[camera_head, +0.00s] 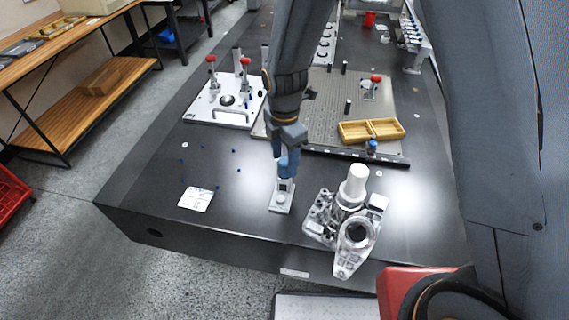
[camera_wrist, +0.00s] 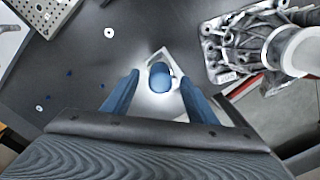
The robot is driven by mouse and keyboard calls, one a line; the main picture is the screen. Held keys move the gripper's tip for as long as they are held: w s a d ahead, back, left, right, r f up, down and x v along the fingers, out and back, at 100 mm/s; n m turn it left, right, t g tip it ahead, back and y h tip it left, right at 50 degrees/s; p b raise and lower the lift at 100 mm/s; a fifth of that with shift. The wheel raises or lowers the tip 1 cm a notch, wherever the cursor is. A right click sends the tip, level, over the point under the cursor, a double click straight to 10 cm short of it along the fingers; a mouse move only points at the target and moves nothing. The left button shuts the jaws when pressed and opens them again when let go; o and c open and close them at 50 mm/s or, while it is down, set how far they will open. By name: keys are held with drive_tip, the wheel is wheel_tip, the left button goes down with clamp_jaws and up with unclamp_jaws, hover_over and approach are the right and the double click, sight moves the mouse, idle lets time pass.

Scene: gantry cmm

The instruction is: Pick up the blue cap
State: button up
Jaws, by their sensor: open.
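The blue cap (camera_wrist: 159,70) is a rounded blue piece in the middle of the wrist view. It is on or above a small pale metal plate (camera_wrist: 155,101). My gripper (camera_head: 287,172) points down over that plate, which also shows in the head view (camera_head: 281,207). Its blue fingers are open, one on each side of the cap in the wrist view. I cannot tell whether they touch it. In the head view the fingers hide the cap. Another small blue-topped piece (camera_head: 372,146) stands by the front edge of the grey perforated plate.
A metal casting (camera_head: 325,213) with a white cylinder (camera_head: 355,183) stands close on the right. A wooden tray (camera_head: 372,130) is behind it. A white fixture plate with red-handled clamps (camera_head: 217,110) is at the back left. A white label (camera_head: 195,199) lies on open table at left.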

drive_tip(key=shift+f, duration=0.55)
drive_tip(key=shift+c, duration=0.5)
drive_tip(key=c, duration=1)
drive_tip(key=shift+r, duration=0.2)
